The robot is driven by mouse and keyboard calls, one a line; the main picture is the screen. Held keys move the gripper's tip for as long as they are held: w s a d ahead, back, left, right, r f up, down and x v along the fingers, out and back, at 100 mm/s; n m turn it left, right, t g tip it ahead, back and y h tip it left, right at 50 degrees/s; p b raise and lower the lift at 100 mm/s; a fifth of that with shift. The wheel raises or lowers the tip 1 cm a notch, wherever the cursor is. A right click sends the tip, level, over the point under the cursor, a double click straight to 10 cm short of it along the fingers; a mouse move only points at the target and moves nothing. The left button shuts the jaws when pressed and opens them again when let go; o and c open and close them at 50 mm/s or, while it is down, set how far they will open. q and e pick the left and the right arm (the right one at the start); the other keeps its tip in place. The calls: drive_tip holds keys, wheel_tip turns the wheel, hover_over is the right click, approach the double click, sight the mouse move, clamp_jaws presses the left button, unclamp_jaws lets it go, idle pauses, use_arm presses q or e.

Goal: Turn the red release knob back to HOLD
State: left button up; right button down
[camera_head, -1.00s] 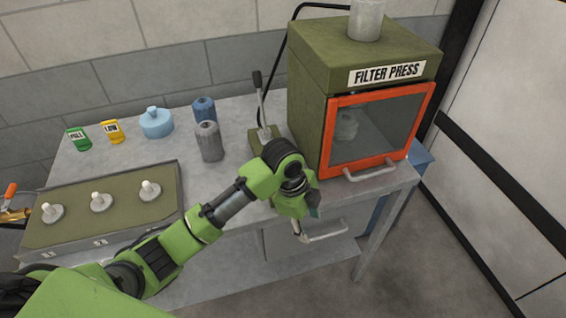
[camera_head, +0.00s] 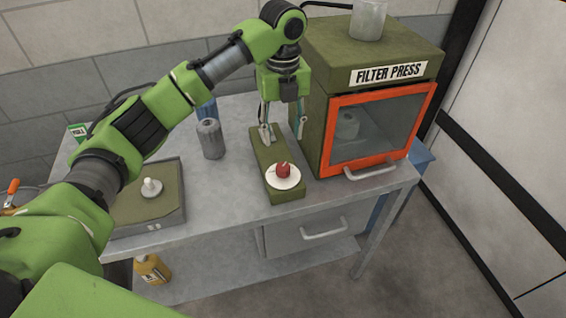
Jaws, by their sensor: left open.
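The red release knob (camera_head: 283,170) sits on a round white dial at the front end of a long olive base (camera_head: 268,151) on the bench. The dial's markings are too small to read, so I cannot tell its setting. My left gripper (camera_head: 282,130) points down over the rear part of the base, behind the knob and apart from it. Its fingers are spread with nothing held between them. The upright lever at the rear of the base is mostly hidden by the gripper. My right gripper is not in view.
The olive filter press (camera_head: 315,110) with its orange-framed door (camera_head: 372,130) stands close on the right. A grey cylinder (camera_head: 210,139) stands left of the base. My arm covers part of the olive tray (camera_head: 152,212). A yellow bottle (camera_head: 152,269) is on the lower shelf.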

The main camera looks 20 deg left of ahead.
sight(283, 166)
use_arm(q)
wheel_tip(283, 166, down, 11)
drive_tip(key=p, duration=0.3)
drive_tip(key=shift+r, duration=0.1)
drive_tip(key=shift+f, duration=0.5)
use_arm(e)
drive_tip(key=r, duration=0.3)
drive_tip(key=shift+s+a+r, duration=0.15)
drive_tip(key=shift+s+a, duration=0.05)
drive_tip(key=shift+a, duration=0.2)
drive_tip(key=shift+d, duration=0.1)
use_arm(q)
drive_tip(key=c, duration=1.1)
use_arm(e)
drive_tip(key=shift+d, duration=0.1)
